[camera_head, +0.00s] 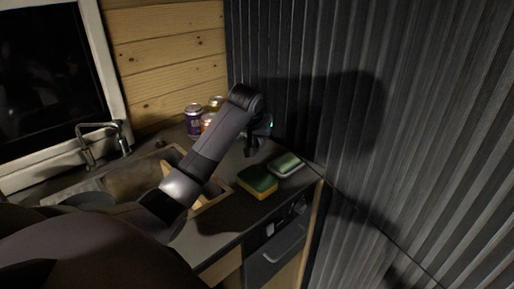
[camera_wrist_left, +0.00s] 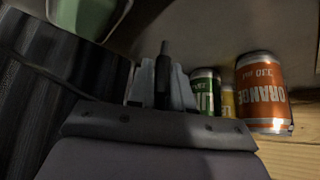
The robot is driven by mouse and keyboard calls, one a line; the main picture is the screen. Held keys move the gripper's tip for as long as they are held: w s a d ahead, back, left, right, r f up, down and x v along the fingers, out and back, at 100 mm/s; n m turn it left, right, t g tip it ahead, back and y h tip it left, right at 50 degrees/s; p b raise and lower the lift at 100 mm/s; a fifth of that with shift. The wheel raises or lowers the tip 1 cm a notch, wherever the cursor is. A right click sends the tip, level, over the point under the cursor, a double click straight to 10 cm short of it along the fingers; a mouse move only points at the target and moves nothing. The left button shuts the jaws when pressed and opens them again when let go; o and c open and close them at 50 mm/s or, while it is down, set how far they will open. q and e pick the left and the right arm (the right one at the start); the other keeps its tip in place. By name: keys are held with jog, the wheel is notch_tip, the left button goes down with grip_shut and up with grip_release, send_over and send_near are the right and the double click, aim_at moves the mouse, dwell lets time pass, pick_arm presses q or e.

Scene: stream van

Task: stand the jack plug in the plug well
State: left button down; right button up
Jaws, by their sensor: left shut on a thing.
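My left gripper (camera_head: 251,150) reaches over the far part of the counter, between the cans and the dark corrugated wall. In the left wrist view its light fingers (camera_wrist_left: 162,82) are shut on a slim dark piece that appears to be the jack plug (camera_wrist_left: 164,64). The plug's narrow tip sticks out beyond the fingertips. In the head view I cannot tell the plug apart from the dark fingers. I cannot make out the plug well in either view; my arm covers part of the counter. My right gripper is not in view.
Drink cans stand by the wall: purple (camera_head: 194,121), orange (camera_wrist_left: 262,95), green (camera_wrist_left: 205,92) and yellow (camera_wrist_left: 228,101). A sponge (camera_head: 258,181) and green soap (camera_head: 286,163) lie near the right edge. The sink (camera_head: 135,180) and tap (camera_head: 90,143) are left.

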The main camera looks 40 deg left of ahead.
aim_at(257, 147)
pick_arm(q)
jog(key=shift+f, duration=1.6)
jog(key=shift+f, duration=0.15)
jog(key=c, duration=1)
grip_release()
jog(key=shift+c, duration=0.2)
